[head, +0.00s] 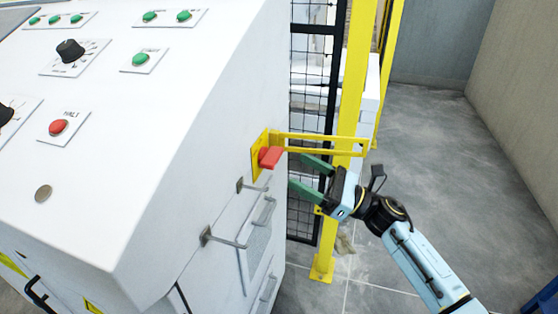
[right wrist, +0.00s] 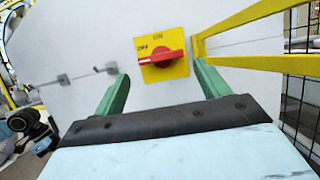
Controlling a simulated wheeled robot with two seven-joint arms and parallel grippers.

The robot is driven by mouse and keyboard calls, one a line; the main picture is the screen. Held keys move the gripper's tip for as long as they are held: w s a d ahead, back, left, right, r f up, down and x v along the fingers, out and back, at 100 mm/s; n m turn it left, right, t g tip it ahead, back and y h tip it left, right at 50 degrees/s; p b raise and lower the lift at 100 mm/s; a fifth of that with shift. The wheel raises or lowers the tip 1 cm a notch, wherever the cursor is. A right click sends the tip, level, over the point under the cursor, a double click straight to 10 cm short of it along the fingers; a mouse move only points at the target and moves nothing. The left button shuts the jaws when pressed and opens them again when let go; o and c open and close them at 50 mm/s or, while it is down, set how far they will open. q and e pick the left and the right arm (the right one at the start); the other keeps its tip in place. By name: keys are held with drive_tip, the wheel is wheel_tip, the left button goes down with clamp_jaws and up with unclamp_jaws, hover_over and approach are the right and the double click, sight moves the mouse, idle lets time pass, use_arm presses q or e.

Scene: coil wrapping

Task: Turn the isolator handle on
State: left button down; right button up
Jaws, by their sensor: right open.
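The red isolator handle (head: 270,157) sits on a yellow plate (head: 257,164) on the side of the white cabinet. In the right wrist view the handle (right wrist: 160,59) lies roughly level across its yellow plate (right wrist: 165,72), which has markings at its left and top. My right gripper (head: 290,172) is open, with its green fingers pointing at the cabinet side. In the right wrist view the fingers (right wrist: 163,84) stand apart on either side of the plate, short of the handle, with nothing between them. My left gripper is not in view.
A yellow guard bar (head: 320,142) projects from the cabinet beside the handle, close above my right gripper. A yellow post (head: 352,90) and black mesh fence (head: 312,90) stand behind. Metal brackets (head: 225,238) stick out below the handle. Open floor (head: 440,150) lies to the right.

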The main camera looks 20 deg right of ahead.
sight(279, 159)
drive_tip(key=x, duration=0.6)
drive_tip(key=shift+w+a, duration=0.15)
drive_tip(key=shift+a, duration=0.05)
drive_tip(key=c, duration=0.7)
